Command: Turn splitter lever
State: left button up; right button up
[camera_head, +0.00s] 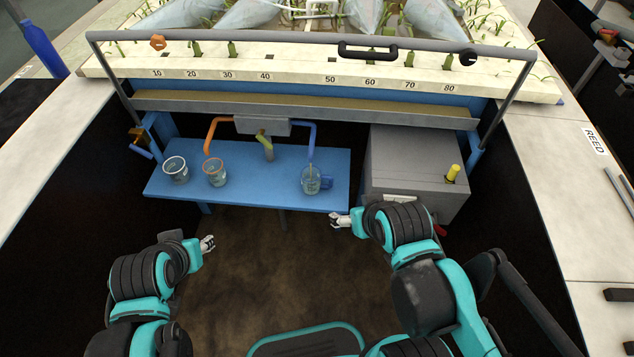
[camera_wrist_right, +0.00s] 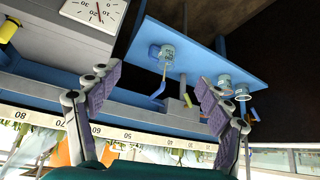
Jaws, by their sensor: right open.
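The splitter is a grey box (camera_head: 262,126) under the flume's front rail, with an orange pipe (camera_head: 212,132) on its left and a blue pipe (camera_head: 312,139) on its right. A short yellow lever (camera_head: 264,141) hangs at its middle, angled. My right gripper (camera_head: 338,219) is low in front of the blue shelf, right of the lever and apart from it. In the right wrist view its fingers (camera_wrist_right: 157,85) are spread with nothing between them. The lever also shows there (camera_wrist_right: 187,100). My left gripper (camera_head: 208,244) is in front of the shelf's left part; its jaws are too small to read.
On the blue shelf (camera_head: 245,193) stand two beakers (camera_head: 176,170) (camera_head: 215,172) at the left and a blue-handled jug (camera_head: 312,181) under the blue pipe. A grey cabinet (camera_head: 400,150) with a yellow knob (camera_head: 453,173) stands at the right. The floor ahead is clear.

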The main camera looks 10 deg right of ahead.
aim_at(265, 144)
jog(key=w+a+n+t+h, duration=0.25)
jog(key=w+n, duration=0.25)
jog(key=w, duration=0.8)
jog(key=w+a+n+t+h, duration=0.1)
jog(key=w+n+h, duration=0.35)
jog(key=w, duration=0.75)
jog(key=w+a+f+n+t+y, duration=0.1)
jog(key=w+a+f+n+t, duration=0.25)
jog(key=a+f+n, duration=0.35)
jog(key=w+a+f+n+t, duration=0.3)
jog(key=w+a+f+n, duration=0.15)
jog(key=a+f, duration=0.4)
jog(key=w, duration=0.2)
jog(key=w+r+b, duration=0.1)
jog(key=w, duration=0.1)
jog(key=w+d, duration=0.1)
jog(key=w, duration=0.1)
jog(key=shift+r, duration=0.3)
jog(key=shift+w+r, duration=0.1)
jog(key=shift+w, duration=0.2)
jog(key=c, duration=1.2)
